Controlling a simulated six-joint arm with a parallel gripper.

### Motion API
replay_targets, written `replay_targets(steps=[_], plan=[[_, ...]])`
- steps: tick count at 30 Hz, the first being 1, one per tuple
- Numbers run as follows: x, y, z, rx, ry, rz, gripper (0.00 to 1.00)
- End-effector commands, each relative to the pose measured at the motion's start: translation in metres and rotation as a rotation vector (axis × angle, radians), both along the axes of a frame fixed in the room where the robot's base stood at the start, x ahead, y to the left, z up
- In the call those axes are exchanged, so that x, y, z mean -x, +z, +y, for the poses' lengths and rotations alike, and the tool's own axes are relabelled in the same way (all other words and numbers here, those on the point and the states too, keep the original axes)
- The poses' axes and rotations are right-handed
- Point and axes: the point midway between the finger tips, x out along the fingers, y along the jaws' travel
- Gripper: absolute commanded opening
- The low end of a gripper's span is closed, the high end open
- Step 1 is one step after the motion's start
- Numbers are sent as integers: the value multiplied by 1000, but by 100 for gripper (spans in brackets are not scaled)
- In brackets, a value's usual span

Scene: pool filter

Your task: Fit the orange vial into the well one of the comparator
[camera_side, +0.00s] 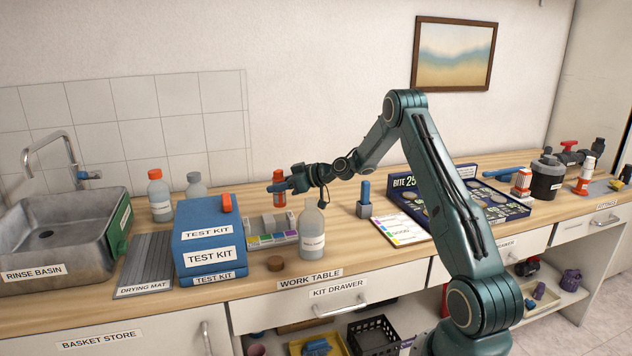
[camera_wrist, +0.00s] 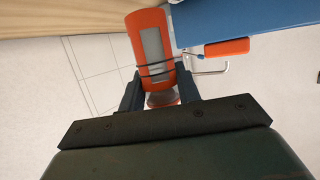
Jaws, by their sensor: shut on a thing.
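My gripper (camera_side: 278,187) is shut on the orange vial (camera_side: 280,200) and holds it roughly upright in the air. In the wrist view, the fingers (camera_wrist: 158,72) close around the vial (camera_wrist: 149,25), which has a grey window on its side. The comparator (camera_side: 265,225) is a grey block on the work table with colored squares along its front, right of the blue test kit. The vial is above the comparator, apart from it. I cannot make out which well is well one.
The blue test kit (camera_side: 208,235) stands left of the comparator, its orange latch (camera_wrist: 227,48) near the vial in the wrist view. A blue-topped block (camera_side: 364,200) stands farther right.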

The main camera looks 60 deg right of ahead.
Motion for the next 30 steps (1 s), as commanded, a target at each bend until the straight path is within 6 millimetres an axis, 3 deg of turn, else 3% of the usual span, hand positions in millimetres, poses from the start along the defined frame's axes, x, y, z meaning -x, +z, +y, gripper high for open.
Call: replay_targets(steps=[12,30], plan=[[0,-25,0,-1,0,0,10],[0,-28,0,-1,0,0,10]])
